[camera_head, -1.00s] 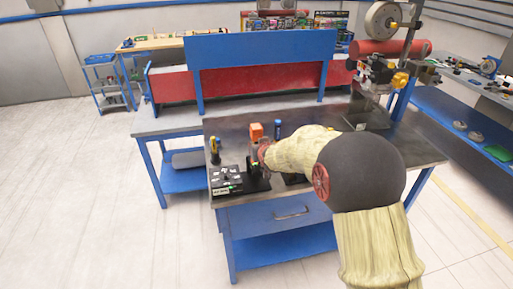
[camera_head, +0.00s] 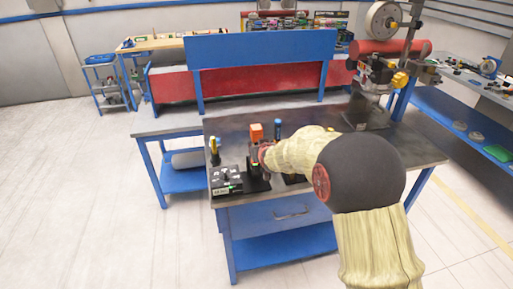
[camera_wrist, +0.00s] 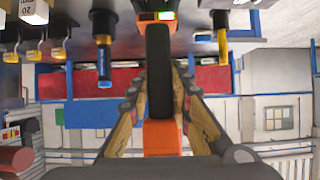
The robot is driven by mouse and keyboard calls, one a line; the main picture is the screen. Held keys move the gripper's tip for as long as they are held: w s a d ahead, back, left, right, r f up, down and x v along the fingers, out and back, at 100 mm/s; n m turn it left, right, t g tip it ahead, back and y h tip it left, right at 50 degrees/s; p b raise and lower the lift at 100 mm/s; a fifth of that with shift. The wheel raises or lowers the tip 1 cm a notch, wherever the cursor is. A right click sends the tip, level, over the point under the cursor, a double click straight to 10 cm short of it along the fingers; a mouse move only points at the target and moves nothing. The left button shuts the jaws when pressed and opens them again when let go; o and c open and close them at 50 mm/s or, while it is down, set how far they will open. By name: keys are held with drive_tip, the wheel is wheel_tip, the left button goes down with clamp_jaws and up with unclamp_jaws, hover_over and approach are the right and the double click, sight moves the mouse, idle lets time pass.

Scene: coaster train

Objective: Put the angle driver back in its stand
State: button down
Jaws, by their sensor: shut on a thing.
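The angle driver, orange and black, is in my gripper (camera_wrist: 160,85). Its orange end (camera_head: 256,132) points up in the head view. In the wrist view its black grip (camera_wrist: 159,70) runs between my two fingers, with an orange part (camera_wrist: 161,138) nearest the camera. My gripper (camera_head: 257,154) is shut on it above the bench's left part. A black stand (camera_head: 258,184) is directly below in the head view. In the wrist view the driver's far end meets a dark holder with a green light (camera_wrist: 164,16); whether it is fully seated is hard to tell.
A black control box (camera_head: 226,180) is left of the stand. A yellow-handled tool (camera_head: 214,148) and a blue-handled tool (camera_head: 278,129) stand upright on either side. A machine (camera_head: 374,85) occupies the bench's right back. The dark bench top (camera_head: 415,150) is clear at right.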

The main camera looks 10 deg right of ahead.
drive_tip(key=shift+f+b, duration=0.25)
drive_tip(key=shift+b, duration=0.25)
idle(0.5)
drive_tip(key=c, duration=1.6)
unclamp_jaws()
drive_tip(key=shift+f, duration=0.15)
drive_tip(key=shift+o, duration=0.3)
